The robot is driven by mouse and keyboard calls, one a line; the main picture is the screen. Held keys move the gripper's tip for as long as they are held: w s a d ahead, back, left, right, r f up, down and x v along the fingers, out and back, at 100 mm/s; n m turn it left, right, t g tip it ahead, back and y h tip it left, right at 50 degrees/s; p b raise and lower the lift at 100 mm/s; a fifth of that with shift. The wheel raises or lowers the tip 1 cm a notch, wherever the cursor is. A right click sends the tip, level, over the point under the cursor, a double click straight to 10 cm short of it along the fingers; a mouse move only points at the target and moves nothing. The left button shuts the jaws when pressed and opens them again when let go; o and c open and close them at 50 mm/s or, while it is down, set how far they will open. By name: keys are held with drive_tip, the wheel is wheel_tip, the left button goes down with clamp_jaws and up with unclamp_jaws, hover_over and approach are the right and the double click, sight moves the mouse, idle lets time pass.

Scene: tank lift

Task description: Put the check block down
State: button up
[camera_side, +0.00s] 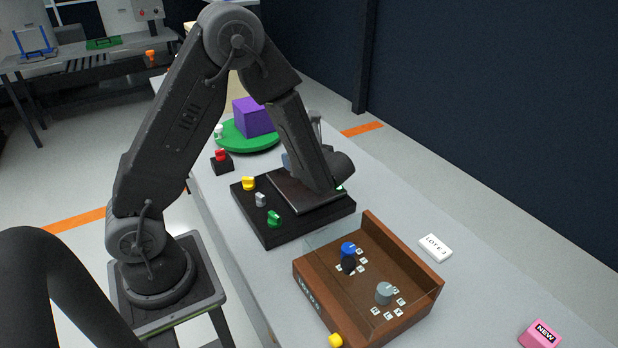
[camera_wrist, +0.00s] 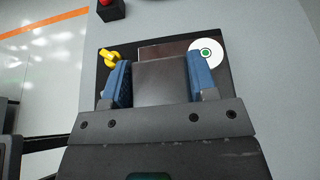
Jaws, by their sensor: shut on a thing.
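My gripper (camera_wrist: 158,72) is shut on a dark grey block, the check block (camera_wrist: 160,84), between its two blue pads. The block is over the black panel (camera_wrist: 105,75), which carries a yellow knob and a white disc. I cannot tell whether the block touches the panel. In the side view, the black panel (camera_side: 252,222) lies under my forearm, with a yellow knob (camera_side: 248,183), a grey knob (camera_side: 260,199) and a green knob (camera_side: 273,218) on its left part. My arm hides most of the gripper and the block there.
A wooden tray (camera_side: 375,328) with blue and grey knobs stands in front of the panel. A red button (camera_side: 221,155) and a green round plate (camera_side: 268,145) bearing a purple cube (camera_side: 252,117) are behind. A white "LOT" label block (camera_side: 435,247) and pink block (camera_side: 540,334) lie right.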

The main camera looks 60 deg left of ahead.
drive_tip(key=shift+w+d+f, duration=0.8)
drive_tip(key=shift+w+d, duration=0.05)
drive_tip(key=shift+w, duration=0.1)
drive_tip(key=shift+f, duration=1.95)
drive_tip(key=o, duration=1.1)
drive_tip(key=shift+f, duration=0.15)
